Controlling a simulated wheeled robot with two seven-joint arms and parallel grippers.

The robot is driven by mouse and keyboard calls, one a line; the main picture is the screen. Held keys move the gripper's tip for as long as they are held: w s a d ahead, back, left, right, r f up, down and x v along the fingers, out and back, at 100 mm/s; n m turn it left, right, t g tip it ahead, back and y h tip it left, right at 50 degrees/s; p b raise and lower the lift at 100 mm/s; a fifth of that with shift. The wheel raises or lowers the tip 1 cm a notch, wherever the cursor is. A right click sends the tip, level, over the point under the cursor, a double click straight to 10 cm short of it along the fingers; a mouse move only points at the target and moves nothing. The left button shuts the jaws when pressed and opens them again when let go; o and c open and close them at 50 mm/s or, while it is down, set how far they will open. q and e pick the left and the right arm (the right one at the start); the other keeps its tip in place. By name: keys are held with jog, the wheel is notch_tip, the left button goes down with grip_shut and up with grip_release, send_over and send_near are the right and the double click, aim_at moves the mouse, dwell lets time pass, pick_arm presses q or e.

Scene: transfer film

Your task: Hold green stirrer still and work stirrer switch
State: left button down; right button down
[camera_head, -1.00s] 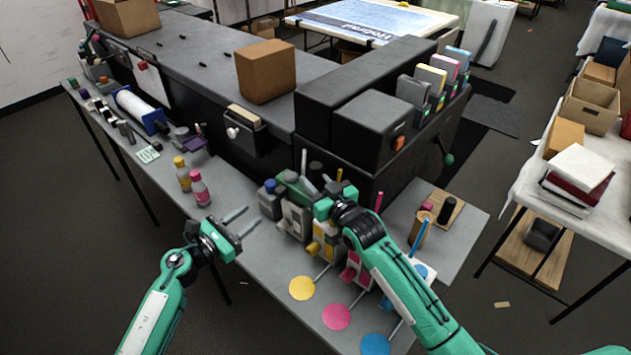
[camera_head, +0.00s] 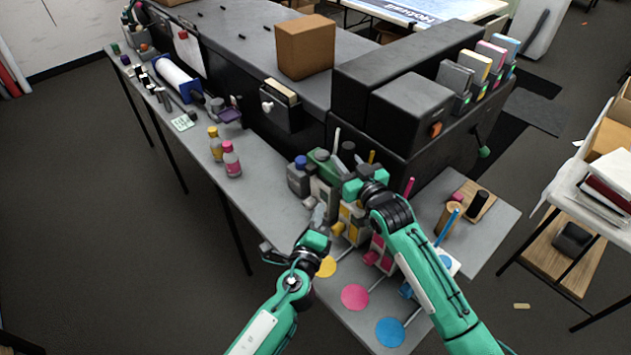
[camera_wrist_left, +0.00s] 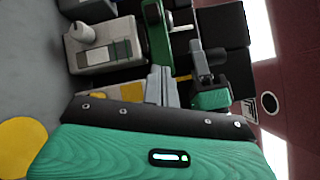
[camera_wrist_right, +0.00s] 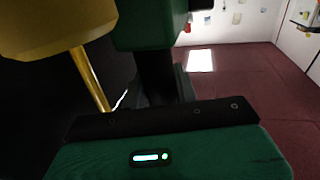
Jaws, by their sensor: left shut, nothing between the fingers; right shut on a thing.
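The green stirrer (camera_head: 319,156) stands in the row of stirrers against the black press, its lower body partly covered by my arms. My right gripper (camera_head: 352,187) is shut at the stirrer's head. In the right wrist view a green block (camera_wrist_right: 150,25) lies at its fingers, and their contact is partly hidden. My left gripper (camera_head: 318,214) is shut and empty, low in front of the stirrers. In the left wrist view its closed fingertips (camera_wrist_left: 161,72) point at the stirrer's green part (camera_wrist_left: 183,40).
Yellow, pink (camera_head: 355,297) and blue (camera_head: 390,332) ink discs lie along the table's front edge. Yellow and pink (camera_head: 231,158) bottles stand to the left. A yellow stirrer head (camera_wrist_right: 60,25) is close beside my right gripper. The table (camera_head: 262,190) is clear between bottles and stirrers.

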pick_arm(q)
jog(key=s+n+y, duration=0.1)
jog(key=n, duration=0.1)
jog(key=s+d+n+y, duration=0.1)
jog(key=n, duration=0.1)
jog(key=s+n+y, duration=0.1)
jog(key=n, duration=0.1)
jog(key=shift+s+d+r, duration=0.1)
jog(key=shift+d+r, duration=0.05)
jog(key=shift+r, duration=0.15)
send_near(308, 173)
jog(key=w+d, duration=0.2)
jog(key=d, duration=0.1)
jog(key=w+d, duration=0.1)
jog(key=d, duration=0.1)
jog(key=shift+d, duration=0.2)
jog(key=w+a, duration=0.2)
jog(key=shift+w, duration=0.4)
jog(key=shift+w+a, duration=0.25)
jog(key=shift+w, duration=0.1)
jog(key=shift+w+a, duration=0.9)
jog(key=shift+w, duration=0.25)
pick_arm(e)
jog(key=c, duration=2.2)
grip_release()
pick_arm(q)
jog(key=shift+s, duration=0.1)
